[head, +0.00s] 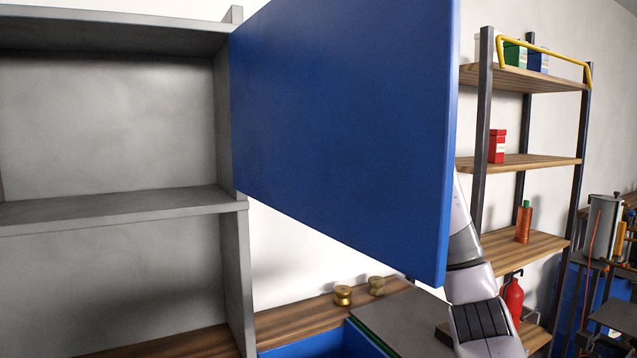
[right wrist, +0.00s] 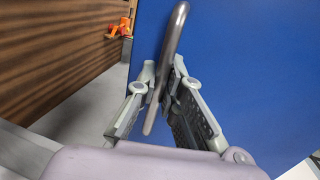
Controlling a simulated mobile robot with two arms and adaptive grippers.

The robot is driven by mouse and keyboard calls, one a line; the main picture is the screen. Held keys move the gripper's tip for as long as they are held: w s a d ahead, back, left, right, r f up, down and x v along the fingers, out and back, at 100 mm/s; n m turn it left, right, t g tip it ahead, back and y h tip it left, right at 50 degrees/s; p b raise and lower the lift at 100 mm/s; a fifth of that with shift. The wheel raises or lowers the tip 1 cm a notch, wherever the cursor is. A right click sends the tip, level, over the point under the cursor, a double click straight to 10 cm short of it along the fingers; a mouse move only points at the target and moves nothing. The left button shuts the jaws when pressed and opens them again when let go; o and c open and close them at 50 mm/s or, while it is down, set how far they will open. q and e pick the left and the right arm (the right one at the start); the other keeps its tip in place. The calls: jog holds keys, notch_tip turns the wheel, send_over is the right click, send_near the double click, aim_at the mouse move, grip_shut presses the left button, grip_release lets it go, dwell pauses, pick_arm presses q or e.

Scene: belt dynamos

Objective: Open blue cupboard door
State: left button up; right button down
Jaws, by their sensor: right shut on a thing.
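The blue cupboard door (head: 345,120) stands swung out from the right side of the grey cupboard (head: 120,208), and its compartments show bare. In the right wrist view the blue door face (right wrist: 240,60) fills the right side, with a grey curved bar handle (right wrist: 178,28) on it. My right gripper (right wrist: 162,82) is shut on the handle, one finger on each side of it. In the head view my right arm comes up behind the door, which hides the gripper and handle. My left gripper is not in view.
Below the door is a wooden worktop (head: 290,322) with two small brass-coloured parts (head: 343,295) and a blue bin (head: 320,345). A shelf rack (head: 525,165) with boxes and a bottle stands at right. A red extinguisher (head: 514,300) is near my arm.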

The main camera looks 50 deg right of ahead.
jog(key=c, duration=1.7)
grip_release()
jog(key=v, duration=0.7)
jog(key=shift+d, duration=0.25)
